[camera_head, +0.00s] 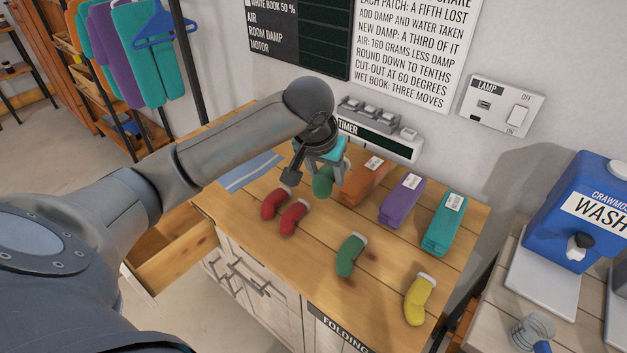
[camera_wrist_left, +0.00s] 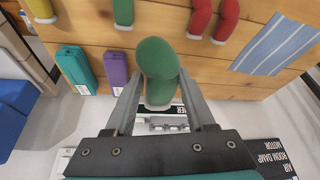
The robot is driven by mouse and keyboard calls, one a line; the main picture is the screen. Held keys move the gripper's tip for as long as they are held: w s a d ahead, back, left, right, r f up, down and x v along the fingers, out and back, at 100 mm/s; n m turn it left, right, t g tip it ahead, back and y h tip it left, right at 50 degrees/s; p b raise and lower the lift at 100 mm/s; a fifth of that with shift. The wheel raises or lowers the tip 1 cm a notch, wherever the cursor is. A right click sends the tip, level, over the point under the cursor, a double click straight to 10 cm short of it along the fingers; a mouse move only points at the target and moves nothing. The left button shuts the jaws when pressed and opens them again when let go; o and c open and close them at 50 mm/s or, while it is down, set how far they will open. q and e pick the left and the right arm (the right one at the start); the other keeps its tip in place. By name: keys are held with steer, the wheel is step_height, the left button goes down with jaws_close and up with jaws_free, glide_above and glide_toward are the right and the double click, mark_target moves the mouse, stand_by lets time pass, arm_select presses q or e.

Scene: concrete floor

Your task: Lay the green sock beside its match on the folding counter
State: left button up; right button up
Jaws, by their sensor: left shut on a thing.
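My left gripper (camera_head: 322,178) is above the back of the folding counter (camera_head: 330,320) and is shut on a green sock (camera_head: 322,182). In the left wrist view the held green sock (camera_wrist_left: 157,72) sits between the two fingers (camera_wrist_left: 158,100). Another green sock (camera_head: 350,256) with a white cuff lies on the counter nearer the front; its end also shows in the left wrist view (camera_wrist_left: 123,12). A pair of red socks (camera_head: 284,212) lies to its left, and a single yellow sock (camera_head: 419,299) lies to its right. My right gripper is not in view.
Folded orange (camera_head: 364,184), purple (camera_head: 403,202) and teal (camera_head: 445,225) bundles stand along the counter's back. A striped cloth (camera_head: 250,172) lies at back left. A drawer (camera_head: 172,252) stands open at the left. Bare wood shows on both sides of the front green sock.

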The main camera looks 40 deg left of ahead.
arm_select(q)
step_height(320, 180, down, 8)
steer(key=b, duration=0.1)
steer(key=shift+s+b, duration=0.3)
steer(key=shift+b, duration=0.1)
steer(key=b, duration=0.2)
glide_above(324, 240)
steer(key=s, duration=0.1)
steer(key=f, duration=0.7)
steer(key=shift+s+d, duration=0.2)
steer(key=shift+f, duration=0.5)
step_height(324, 240, down, 4)
steer(key=shift+r+b, duration=0.25)
steer(key=shift+b, duration=0.15)
steer(key=shift+f, duration=0.15)
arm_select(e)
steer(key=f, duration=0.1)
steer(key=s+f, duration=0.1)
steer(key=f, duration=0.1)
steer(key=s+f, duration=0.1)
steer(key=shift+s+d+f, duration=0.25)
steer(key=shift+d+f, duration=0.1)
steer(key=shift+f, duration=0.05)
arm_select(q)
steer(key=shift+f, duration=0.15)
steer(key=o, duration=1.3)
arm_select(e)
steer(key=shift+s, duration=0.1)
